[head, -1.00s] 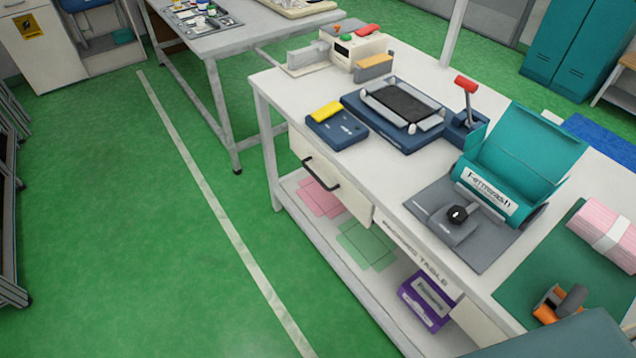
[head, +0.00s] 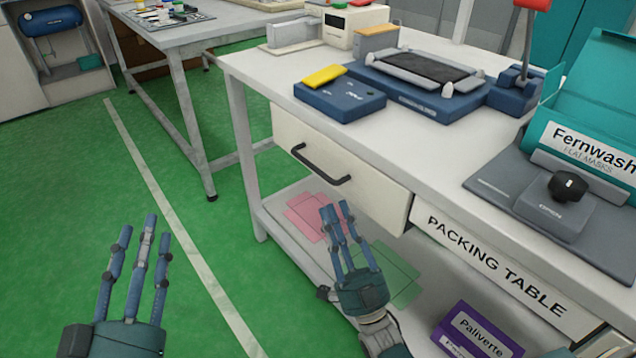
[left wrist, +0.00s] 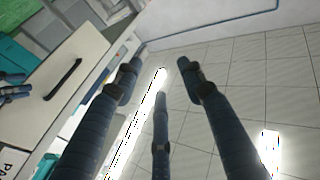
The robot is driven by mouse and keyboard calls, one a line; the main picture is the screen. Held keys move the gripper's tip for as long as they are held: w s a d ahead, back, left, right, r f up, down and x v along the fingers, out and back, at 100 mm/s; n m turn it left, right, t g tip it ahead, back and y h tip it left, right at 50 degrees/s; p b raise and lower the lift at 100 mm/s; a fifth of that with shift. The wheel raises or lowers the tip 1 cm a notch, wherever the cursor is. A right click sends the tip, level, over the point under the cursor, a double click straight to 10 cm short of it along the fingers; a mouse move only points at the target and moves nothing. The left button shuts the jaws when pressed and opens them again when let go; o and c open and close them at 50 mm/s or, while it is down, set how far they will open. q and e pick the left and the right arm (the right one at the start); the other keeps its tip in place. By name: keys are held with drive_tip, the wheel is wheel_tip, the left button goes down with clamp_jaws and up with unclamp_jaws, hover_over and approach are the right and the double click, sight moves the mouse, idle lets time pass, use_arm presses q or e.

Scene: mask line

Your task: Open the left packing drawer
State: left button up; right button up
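The left packing drawer (head: 375,192) has a cream front with a dark bar handle (head: 320,164), under the left end of the white packing table (head: 275,82). It looks shut. The drawer front (left wrist: 82,62) and handle also show at the left of the left wrist view. My left gripper (head: 146,226) is open and empty over the green floor, left of the table and apart from the handle. My right gripper (head: 335,212) is in front of the table, below and right of the handle, not touching it. Its fingers are extended, slightly apart and empty.
A blue device with a yellow block (head: 325,75) and a teal Fernwash box (head: 590,125) stand on the tabletop. A lower shelf (head: 275,215) holds a purple Paliverte box (head: 480,335). A second table (head: 215,30) stands behind left. The floor at left is free.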

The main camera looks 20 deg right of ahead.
sight(318, 169)
drive_tip(key=x, duration=0.8)
drive_tip(key=shift+w+r, duration=0.3)
use_arm(q)
drive_tip(key=shift+s+d+r+t, duration=0.15)
drive_tip(key=shift+r+t, duration=0.2)
drive_tip(key=shift+r, duration=0.3)
drive_tip(key=shift+s+a+r+t, duration=0.15)
drive_tip(key=shift+r+t, duration=0.2)
drive_tip(key=shift+r, duration=0.25)
use_arm(e)
drive_tip(key=shift+w+a+r, duration=0.1)
drive_tip(key=shift+w+r, duration=0.35)
drive_tip(key=shift+w, duration=0.1)
use_arm(q)
drive_tip(key=shift+d, duration=0.1)
drive_tip(key=shift+h, duration=0.3)
use_arm(e)
clamp_jaws()
